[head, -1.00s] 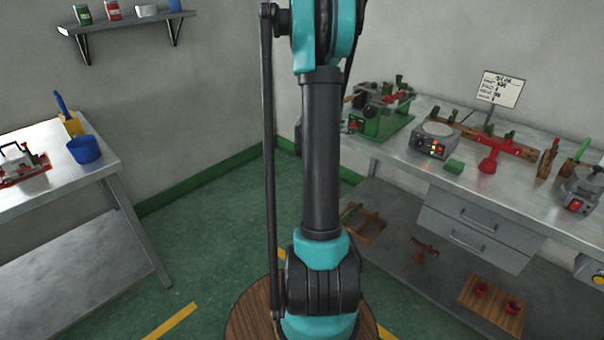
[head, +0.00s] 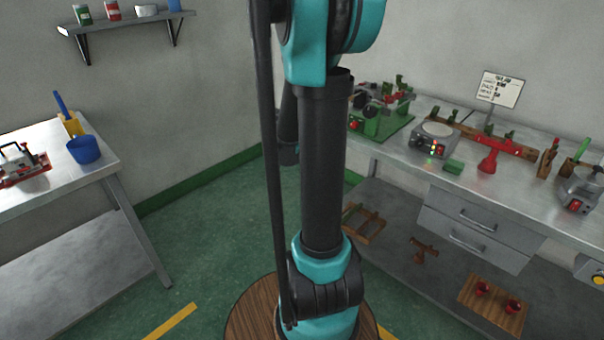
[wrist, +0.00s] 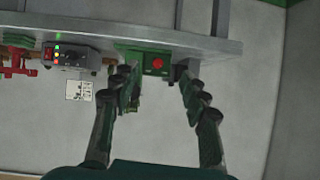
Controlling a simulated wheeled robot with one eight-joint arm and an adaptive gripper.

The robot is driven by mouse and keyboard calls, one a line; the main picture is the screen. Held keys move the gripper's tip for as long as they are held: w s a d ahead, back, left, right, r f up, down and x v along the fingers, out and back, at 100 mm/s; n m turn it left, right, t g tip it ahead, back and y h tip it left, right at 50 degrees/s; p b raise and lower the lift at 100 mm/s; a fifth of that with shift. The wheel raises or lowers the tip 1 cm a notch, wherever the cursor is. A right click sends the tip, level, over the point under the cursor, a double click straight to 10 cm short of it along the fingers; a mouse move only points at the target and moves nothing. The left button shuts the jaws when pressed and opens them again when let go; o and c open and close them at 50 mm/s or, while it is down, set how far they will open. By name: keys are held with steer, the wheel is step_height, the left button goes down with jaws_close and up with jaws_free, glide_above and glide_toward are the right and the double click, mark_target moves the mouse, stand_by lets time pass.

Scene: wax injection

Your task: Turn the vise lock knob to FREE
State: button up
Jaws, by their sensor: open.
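A green machine (head: 375,122) with dark round knobs and a red button or knob stands at the left end of the right bench in the head view. I cannot tell which part is the vise lock knob, and no FREE mark is readable. My gripper (wrist: 157,82) is open and empty, apart from the machine. The gripper does not show in the head view.
A grey control box (head: 435,138) with lit buttons stands right of the machine, with a red tool (head: 489,160) beyond it. The bench edge (wrist: 215,47) crosses the wrist view. A left table (head: 50,200) holds a blue cup (head: 84,150).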

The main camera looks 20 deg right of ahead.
steer(key=s+a+f+n+y, duration=0.5)
steer(key=s+a, duration=0.3)
steer(key=a, duration=0.3)
steer(key=shift+s+a+f+n+g, duration=0.3)
steer(key=shift+s+f+n, duration=0.05)
steer(key=shift+f+n, duration=0.4)
